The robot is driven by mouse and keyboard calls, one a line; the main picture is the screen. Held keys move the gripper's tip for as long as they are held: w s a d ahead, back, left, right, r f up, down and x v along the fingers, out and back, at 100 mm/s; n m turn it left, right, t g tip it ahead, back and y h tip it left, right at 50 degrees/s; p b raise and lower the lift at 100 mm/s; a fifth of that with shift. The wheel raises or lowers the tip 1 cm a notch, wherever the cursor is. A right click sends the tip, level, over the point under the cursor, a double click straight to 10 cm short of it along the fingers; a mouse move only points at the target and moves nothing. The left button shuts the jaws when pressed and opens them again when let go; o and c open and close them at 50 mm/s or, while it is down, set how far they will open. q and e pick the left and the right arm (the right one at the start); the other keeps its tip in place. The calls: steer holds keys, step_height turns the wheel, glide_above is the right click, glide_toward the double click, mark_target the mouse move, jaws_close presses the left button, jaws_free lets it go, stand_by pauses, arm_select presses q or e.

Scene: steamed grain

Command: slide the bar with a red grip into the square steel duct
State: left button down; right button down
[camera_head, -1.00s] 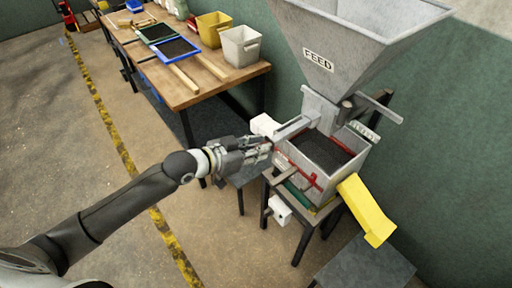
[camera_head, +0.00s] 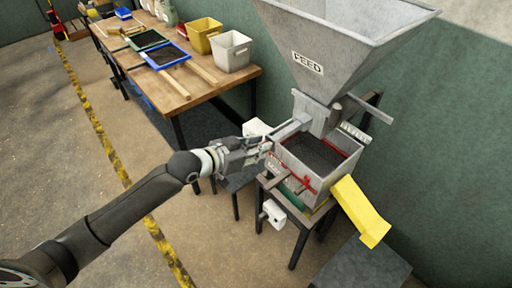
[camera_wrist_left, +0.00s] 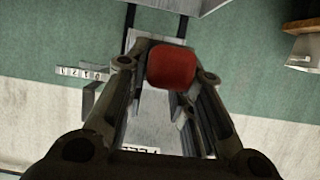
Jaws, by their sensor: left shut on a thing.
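My left gripper (camera_head: 262,149) is shut on the red grip (camera_wrist_left: 172,66), which shows between its fingers in the left wrist view. In the head view the gripper hides the grip. A grey square-section steel piece (camera_head: 292,129), which looks like the duct, runs from near the fingers to the neck under the FEED hopper (camera_head: 345,40). I cannot tell where the bar ends and the duct begins, or whether the bar is inside. My right gripper is not in view.
A grey box (camera_head: 325,178) with a red inner rim and dark contents stands below the hopper. A yellow chute (camera_head: 360,212) slopes down at its right. A wooden bench (camera_head: 185,88) with tubs and trays stands behind at left.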

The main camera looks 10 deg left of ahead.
mark_target(270, 138)
arm_select(q)
steer(key=shift+w+r, duration=0.1)
steer(key=shift+r, duration=0.05)
steer(key=shift+w+d, duration=0.8)
steer(key=shift+w, duration=0.2)
steer(key=shift+w+d, duration=0.75)
steer(key=shift+w, duration=0.2)
steer(key=shift+w+d+b, duration=0.3)
steer(key=shift+w+b, duration=0.1)
steer(key=shift+w+d+b, duration=0.45)
steer(key=shift+w+d, duration=0.7)
steer(key=shift+w, duration=0.25)
stand_by(0.3)
steer(key=shift+w+d+r, duration=0.1)
steer(key=shift+w+d, duration=0.45)
steer(key=shift+w, duration=0.2)
stand_by(1.0)
steer(key=c, duration=1.2)
jaws_free()
steer(key=shift+d, duration=0.1)
steer(key=shift+o, duration=0.2)
